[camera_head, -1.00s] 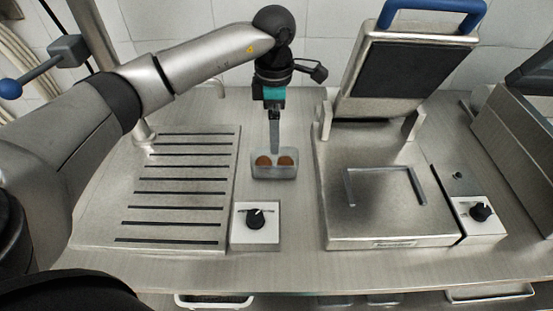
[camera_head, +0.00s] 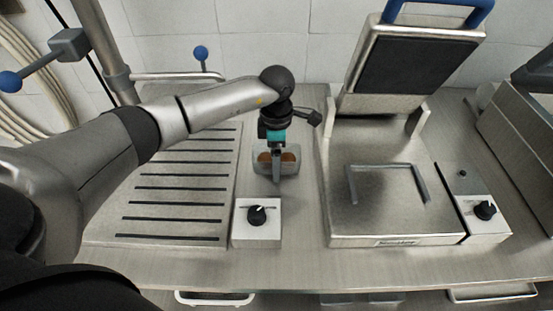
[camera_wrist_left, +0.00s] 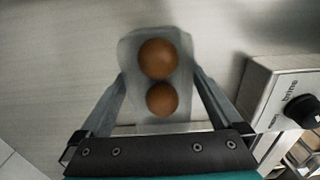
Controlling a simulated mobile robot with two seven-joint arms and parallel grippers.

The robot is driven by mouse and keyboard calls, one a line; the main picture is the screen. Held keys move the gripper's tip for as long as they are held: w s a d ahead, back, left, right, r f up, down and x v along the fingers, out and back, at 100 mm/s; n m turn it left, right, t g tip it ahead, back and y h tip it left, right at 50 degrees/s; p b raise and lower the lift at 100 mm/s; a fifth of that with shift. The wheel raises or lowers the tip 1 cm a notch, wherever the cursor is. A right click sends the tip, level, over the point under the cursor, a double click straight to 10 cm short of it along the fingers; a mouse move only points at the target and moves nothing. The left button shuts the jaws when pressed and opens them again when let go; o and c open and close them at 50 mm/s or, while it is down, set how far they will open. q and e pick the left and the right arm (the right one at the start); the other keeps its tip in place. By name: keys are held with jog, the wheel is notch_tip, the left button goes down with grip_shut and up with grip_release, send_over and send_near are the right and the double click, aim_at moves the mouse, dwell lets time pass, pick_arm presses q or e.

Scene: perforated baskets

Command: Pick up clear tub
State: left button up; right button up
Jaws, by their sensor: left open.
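The clear tub (camera_head: 293,168) stands on the steel counter between the two appliances. It is a small see-through container with two brown, egg-like round things (camera_wrist_left: 160,58) in it. My left gripper (camera_head: 277,178) points down at the tub, and its fingers cover part of the tub in the head view. In the left wrist view the tub (camera_wrist_left: 132,52) lies between the two spread fingers, one on each side. The gripper is open; I cannot tell whether a finger touches the tub wall. My right gripper is out of view.
A slotted steel drain plate (camera_head: 180,195) lies left of the tub. A white control box with a black knob (camera_head: 257,216) stands just in front of it. A press grill (camera_head: 390,205) with its lid raised stands to the right. A tiled wall closes the back.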

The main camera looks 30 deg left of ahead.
pick_arm(q)
jog(key=c, duration=1.2)
jog(key=shift+r, duration=0.2)
notch_tip(320, 180, up, 20)
jog(key=p, duration=0.1)
